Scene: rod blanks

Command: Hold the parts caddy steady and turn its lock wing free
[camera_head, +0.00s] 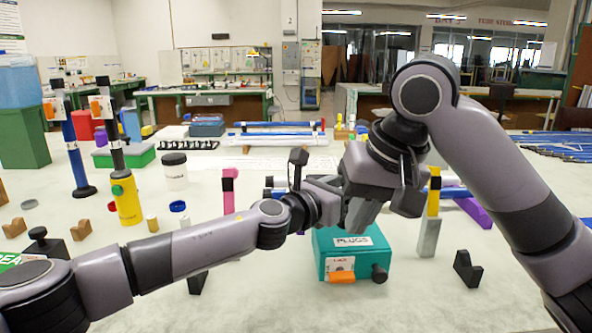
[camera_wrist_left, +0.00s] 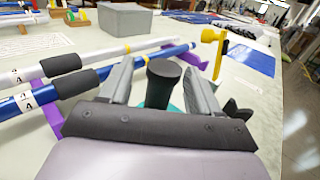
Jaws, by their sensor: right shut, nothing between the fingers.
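The teal parts caddy (camera_head: 325,241) with a "PLUGS" label stands on the table, centre. An orange tab (camera_head: 342,277), apparently the lock wing, sits low on its front below a white label. A black knob (camera_head: 379,273) sticks out beside it. My right gripper (camera_head: 358,222) is shut and empty, in front of or above the caddy's top. My left gripper (camera_wrist_left: 160,68) is open, with its fingers either side of a black post (camera_wrist_left: 162,90) with a wide cap; gaps show on both sides. Teal shows behind the post. In the head view the left fingers are mostly hidden.
A grey block with a yellow top (camera_head: 428,235) and a small black bracket (camera_head: 467,269) stand right of the caddy. A yellow bottle (camera_head: 126,200), white tub (camera_head: 175,172) and pink upright (camera_head: 228,190) stand left. Rods on purple rests lie behind. The front right table is mostly clear.

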